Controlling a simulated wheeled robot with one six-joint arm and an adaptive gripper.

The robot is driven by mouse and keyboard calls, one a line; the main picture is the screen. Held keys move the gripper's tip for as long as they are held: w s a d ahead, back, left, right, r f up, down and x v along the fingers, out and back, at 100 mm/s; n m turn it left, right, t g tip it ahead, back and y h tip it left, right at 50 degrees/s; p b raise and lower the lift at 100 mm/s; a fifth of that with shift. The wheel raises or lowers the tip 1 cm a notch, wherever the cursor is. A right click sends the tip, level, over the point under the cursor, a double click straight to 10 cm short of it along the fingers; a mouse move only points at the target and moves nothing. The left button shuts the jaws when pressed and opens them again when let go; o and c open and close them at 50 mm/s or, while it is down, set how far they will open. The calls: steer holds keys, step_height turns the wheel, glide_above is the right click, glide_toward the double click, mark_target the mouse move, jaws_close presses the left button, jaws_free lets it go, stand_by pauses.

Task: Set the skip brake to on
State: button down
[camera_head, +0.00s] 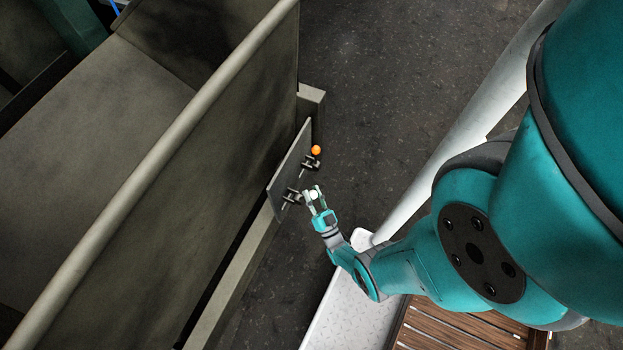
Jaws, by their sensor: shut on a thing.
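The skip (185,165) is a large dark grey open-topped container filling the left side. A small grey plate (288,172) is fixed on its outer side and carries two dark fittings. The upper fitting has an orange ball knob (316,150). The lower fitting (292,196) has a small pale knob (314,194) at its outer end. My gripper (314,197) is shut around this pale knob, just right of the plate. The fingers partly cover the knob. I see no readable on or off marking, so I cannot tell which control is the brake or its setting.
The skip's thick rim (170,150) runs diagonally beside the plate. A dark speckled floor (385,95) lies open to the right of it. A slatted brown wooden surface (455,332) shows at the bottom, below my arm.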

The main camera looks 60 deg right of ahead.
steer(key=c, duration=0.8)
jaws_free()
steer(key=shift+s+a+f, duration=0.4)
steer(key=shift+s, duration=0.1)
steer(key=s+a, duration=0.7)
steer(key=s, duration=0.3)
steer(key=shift+s+a+f, duration=0.2)
steer(key=shift+s+a, duration=0.1)
steer(key=shift+s, duration=0.05)
steer(key=shift+a, duration=0.15)
